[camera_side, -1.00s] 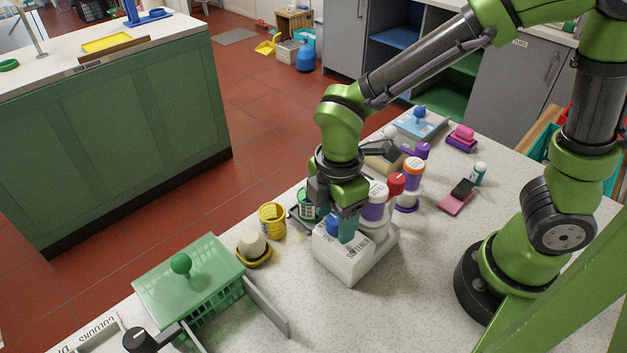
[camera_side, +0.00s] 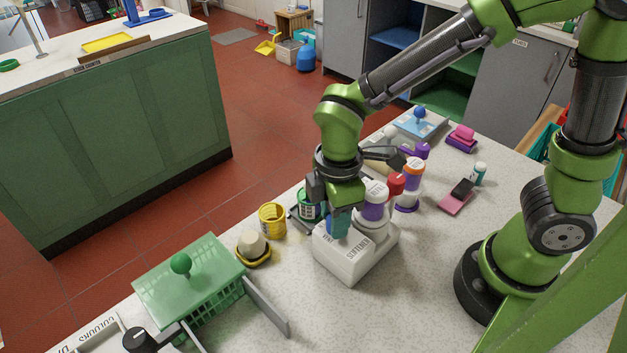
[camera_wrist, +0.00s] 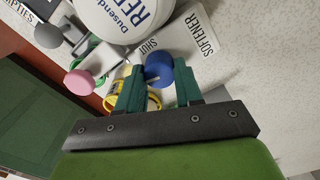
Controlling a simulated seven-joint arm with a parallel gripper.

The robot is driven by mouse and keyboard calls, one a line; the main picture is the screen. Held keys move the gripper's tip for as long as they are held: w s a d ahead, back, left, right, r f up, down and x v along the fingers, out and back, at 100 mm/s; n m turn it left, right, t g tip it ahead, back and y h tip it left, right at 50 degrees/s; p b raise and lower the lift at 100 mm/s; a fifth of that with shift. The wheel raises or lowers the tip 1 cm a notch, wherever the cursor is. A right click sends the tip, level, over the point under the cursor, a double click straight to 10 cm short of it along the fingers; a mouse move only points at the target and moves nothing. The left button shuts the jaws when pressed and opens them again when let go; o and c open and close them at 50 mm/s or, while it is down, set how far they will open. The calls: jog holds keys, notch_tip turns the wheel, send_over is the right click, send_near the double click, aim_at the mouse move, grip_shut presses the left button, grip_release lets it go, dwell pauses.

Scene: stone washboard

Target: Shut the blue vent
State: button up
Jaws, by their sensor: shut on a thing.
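A white block labelled "SOFTENER" (camera_side: 352,263) stands on the speckled worktop. It carries the vent's round blue knob, which shows in the wrist view (camera_wrist: 159,66) beside the word "SHUT". My gripper (camera_side: 338,226) reaches down over the front left of this block. Its teal fingers (camera_wrist: 158,72) are on either side of the blue knob and shut on it. In the side view the fingers cover most of the knob. How far the vent is turned cannot be told.
A purple-banded white container (camera_side: 374,203) stands on the block, close to my gripper. A red-topped container (camera_side: 396,184) is behind it. A yellow cup (camera_side: 272,220), a pale egg-like thing (camera_side: 252,243) and a green basket (camera_side: 190,285) stand left. The worktop in front right is clear.

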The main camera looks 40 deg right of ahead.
jog(key=m, duration=0.4)
jog(key=shift+w, duration=0.1)
jog(key=m, duration=0.4)
jog(key=shift+d, duration=0.1)
jog(key=m, duration=0.3)
jog(key=shift+m, duration=2.1)
jog(key=o, duration=1)
jog(key=shift+d, duration=0.1)
jog(key=shift+o, duration=0.2)
notch_tip(320, 180, up, 17)
